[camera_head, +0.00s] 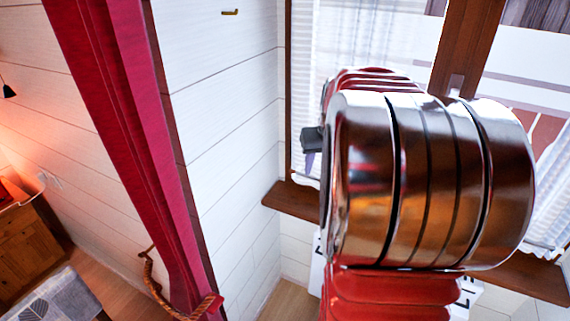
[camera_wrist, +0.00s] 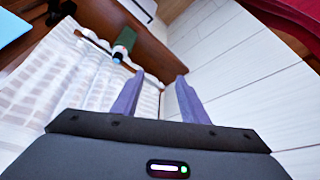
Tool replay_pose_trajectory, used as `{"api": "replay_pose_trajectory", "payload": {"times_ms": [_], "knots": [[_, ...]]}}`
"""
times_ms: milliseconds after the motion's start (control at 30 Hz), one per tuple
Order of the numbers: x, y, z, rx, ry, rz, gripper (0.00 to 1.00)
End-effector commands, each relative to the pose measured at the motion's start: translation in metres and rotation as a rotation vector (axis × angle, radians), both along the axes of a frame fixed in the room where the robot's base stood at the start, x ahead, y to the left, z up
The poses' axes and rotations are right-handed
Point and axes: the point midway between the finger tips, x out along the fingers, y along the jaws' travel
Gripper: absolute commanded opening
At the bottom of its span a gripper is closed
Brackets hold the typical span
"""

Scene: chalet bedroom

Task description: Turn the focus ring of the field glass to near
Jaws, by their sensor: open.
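My gripper (camera_wrist: 160,76) shows in the wrist view with its two purple fingers apart and nothing between them. In the head view only a dark part of it and a purple finger (camera_head: 310,160) show, left of my arm and in front of the window. A small dark green object with a pale blue and white end (camera_wrist: 123,44) lies beyond the left fingertip in the wrist view, by the brown wooden sill. It may be the field glass, but its focus ring cannot be made out. My arm hides much of the window in the head view.
The wooden window sill (camera_head: 290,201) runs behind my arm, with white sheer curtains (camera_head: 308,90) above it. A red curtain (camera_head: 130,140) with a rope tie (camera_head: 155,284) hangs to the left. White plank wall (camera_head: 225,130) lies between. A wooden cabinet (camera_head: 30,240) stands far left.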

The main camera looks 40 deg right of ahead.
Motion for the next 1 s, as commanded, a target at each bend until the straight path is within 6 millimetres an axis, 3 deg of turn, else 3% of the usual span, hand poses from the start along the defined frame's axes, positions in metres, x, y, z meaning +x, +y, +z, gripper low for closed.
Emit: {"api": "replay_pose_trajectory", "payload": {"times_ms": [33, 100, 200, 300, 433, 767, 1000], "knots": [[-0.005, -0.024, -0.007, 0.004, 0.004, -0.029, 0.40], [-0.012, -0.052, -0.016, 0.007, 0.007, -0.059, 0.40], [-0.022, -0.083, -0.025, 0.008, 0.010, -0.092, 0.40], [-0.029, -0.102, -0.032, 0.011, 0.011, -0.111, 0.40], [-0.032, -0.111, -0.034, 0.010, 0.010, -0.119, 0.40], [-0.031, -0.110, -0.035, 0.010, 0.010, -0.118, 0.40], [-0.027, -0.114, -0.051, 0.012, 0.012, -0.119, 0.40]]}}
